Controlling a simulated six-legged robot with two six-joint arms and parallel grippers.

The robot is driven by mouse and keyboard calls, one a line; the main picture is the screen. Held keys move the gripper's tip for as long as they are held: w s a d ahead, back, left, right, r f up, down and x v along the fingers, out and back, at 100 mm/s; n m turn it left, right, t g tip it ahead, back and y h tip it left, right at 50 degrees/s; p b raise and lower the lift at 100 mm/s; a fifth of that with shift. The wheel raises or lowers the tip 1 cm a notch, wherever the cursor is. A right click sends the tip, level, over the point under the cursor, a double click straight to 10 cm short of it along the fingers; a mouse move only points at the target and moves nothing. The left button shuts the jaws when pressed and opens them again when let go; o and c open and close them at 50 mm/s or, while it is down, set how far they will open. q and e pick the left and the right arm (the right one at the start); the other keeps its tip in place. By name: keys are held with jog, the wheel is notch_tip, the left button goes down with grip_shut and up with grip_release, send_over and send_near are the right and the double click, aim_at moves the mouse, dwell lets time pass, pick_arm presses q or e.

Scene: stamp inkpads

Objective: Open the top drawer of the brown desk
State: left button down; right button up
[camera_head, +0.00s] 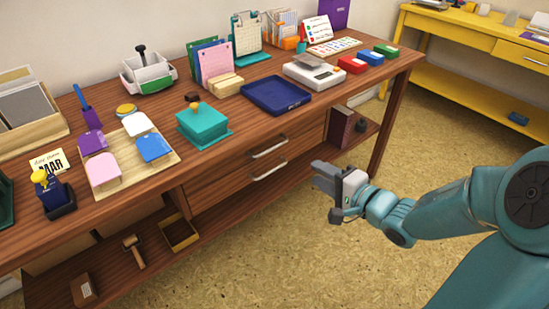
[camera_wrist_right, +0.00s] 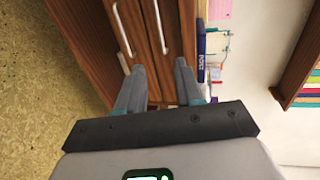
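The brown desk (camera_head: 215,152) has two drawers under its top, each with a pale bar handle. The top drawer (camera_head: 240,160) looks shut, and its handle (camera_head: 270,147) sits above the lower handle (camera_head: 270,169). My right gripper (camera_head: 318,177) is in front of the desk, to the right of the handles and apart from them. In the right wrist view my right gripper (camera_wrist_right: 160,68) is open and empty, its two fingers spread. The top handle (camera_wrist_right: 160,27) shows beyond the gap, the lower handle (camera_wrist_right: 122,28) left of it. My left gripper is not in view.
The desktop holds a blue tray (camera_head: 275,95), a teal stamp pad (camera_head: 203,125), a scale (camera_head: 313,71) and small coloured boxes (camera_head: 353,65). A lower shelf holds a hammer-like tool (camera_head: 134,250) and a wooden box (camera_head: 180,232). A yellow table (camera_head: 480,35) stands at back right. Floor before the desk is clear.

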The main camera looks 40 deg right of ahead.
jog(key=b+x, duration=0.4)
jog(key=x, duration=1.2)
jog(key=shift+b, duration=0.4)
jog(key=shift+a, duration=0.15)
jog(key=shift+c, duration=0.3)
grip_shut()
